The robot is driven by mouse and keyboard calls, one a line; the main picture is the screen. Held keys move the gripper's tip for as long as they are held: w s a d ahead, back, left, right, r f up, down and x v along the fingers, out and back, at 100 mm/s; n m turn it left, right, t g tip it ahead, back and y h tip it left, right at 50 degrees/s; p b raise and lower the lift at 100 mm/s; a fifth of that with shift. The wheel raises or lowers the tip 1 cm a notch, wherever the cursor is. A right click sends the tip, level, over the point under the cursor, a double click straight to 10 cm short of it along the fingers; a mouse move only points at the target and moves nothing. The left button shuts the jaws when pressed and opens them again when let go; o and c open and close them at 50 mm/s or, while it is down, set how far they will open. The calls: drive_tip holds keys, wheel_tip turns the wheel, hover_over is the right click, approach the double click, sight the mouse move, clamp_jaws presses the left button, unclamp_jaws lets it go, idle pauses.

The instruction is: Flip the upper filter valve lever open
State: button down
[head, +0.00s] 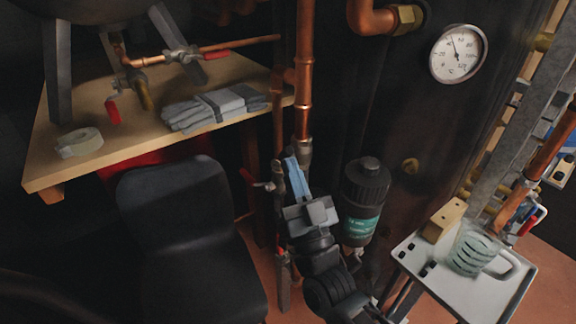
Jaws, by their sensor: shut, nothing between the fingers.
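The upper filter valve lever (248,177) is a small red handle. It points up and left from its valve (270,186) on the vertical pipe left of the filter. The filter (366,185) is a dark canister with a teal label. My gripper (291,164) is shut and empty, its light-blue fingers pointing up in front of the copper pipe. It is just right of the valve and lever, and I cannot tell the depth gap. A second red lever (281,250) shows lower on the pipe, partly hidden by my arm.
A wooden shelf (60,170) at upper left holds grey gloves (213,107) and a tape roll (80,142). A dark chair (185,235) stands left of my arm. A white tray table (500,292) with a glass mug (476,250) stands right. A gauge (458,54) is above.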

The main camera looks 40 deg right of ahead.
sight(284, 151)
drive_tip(key=r+p, duration=0.1)
drive_tip(key=w+r+g+p, duration=0.1)
drive_tip(key=p, duration=0.1)
drive_tip(key=shift+r+n+g+y+p, duration=0.3)
drive_tip(key=shift+r+n+y, duration=0.1)
drive_tip(key=shift+w+r+p, duration=0.3)
drive_tip(key=shift+w+r, duration=0.35)
drive_tip(key=shift+w, duration=0.15)
drive_tip(key=shift+w+r, duration=0.1)
drive_tip(key=shift+r, duration=0.05)
